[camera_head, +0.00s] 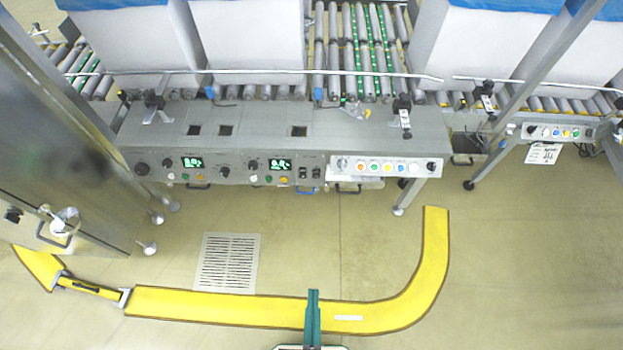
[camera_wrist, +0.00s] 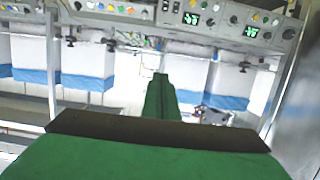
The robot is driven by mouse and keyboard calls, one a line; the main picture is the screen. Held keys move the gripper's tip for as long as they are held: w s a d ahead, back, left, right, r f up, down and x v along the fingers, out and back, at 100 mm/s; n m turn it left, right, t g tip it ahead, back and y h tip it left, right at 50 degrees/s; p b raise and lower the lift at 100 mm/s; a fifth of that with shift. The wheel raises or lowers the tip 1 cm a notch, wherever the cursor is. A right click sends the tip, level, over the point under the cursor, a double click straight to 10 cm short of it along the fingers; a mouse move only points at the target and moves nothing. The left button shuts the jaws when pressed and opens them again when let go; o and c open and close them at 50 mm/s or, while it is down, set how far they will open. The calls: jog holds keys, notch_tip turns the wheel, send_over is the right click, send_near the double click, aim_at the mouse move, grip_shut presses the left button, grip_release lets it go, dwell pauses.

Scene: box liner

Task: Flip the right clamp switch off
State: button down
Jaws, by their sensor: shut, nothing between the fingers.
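The control panel (camera_head: 225,168) runs along the front of the grey machine in the head view, with knobs, coloured buttons and two green displays. Two small black switches, a left one (camera_head: 302,173) and a right one (camera_head: 316,173), sit side by side right of the second display. Their labels and positions are too small to read, so I cannot tell which is the right clamp switch. My green gripper (camera_head: 313,294) is shut and empty at the bottom centre, well apart from the panel. In the wrist view my gripper (camera_wrist: 160,78) points outward, with the panel (camera_wrist: 222,20) upside down along the top.
A white button strip (camera_head: 385,167) adjoins the switches on the right. A thin metal rail (camera_head: 270,72) crosses above the machine top. White boxes (camera_head: 247,45) stand behind it by the rollers. Yellow floor tape (camera_head: 220,305) curves across open floor. A steel cabinet (camera_head: 50,150) stands at left.

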aim_at(317, 172)
jog(key=w+f+n, duration=1.3)
jog(key=w+f, duration=0.9)
jog(key=w+f+n, duration=0.3)
jog(key=w+n, duration=0.2)
jog(key=w, duration=0.6)
jog(key=shift+w+d+f, duration=0.15)
jog(key=shift+w+f, duration=0.15)
jog(key=shift+w, duration=0.1)
jog(key=shift+w, duration=0.1)
jog(key=x, duration=1.3)
jog(key=shift+w, duration=0.35)
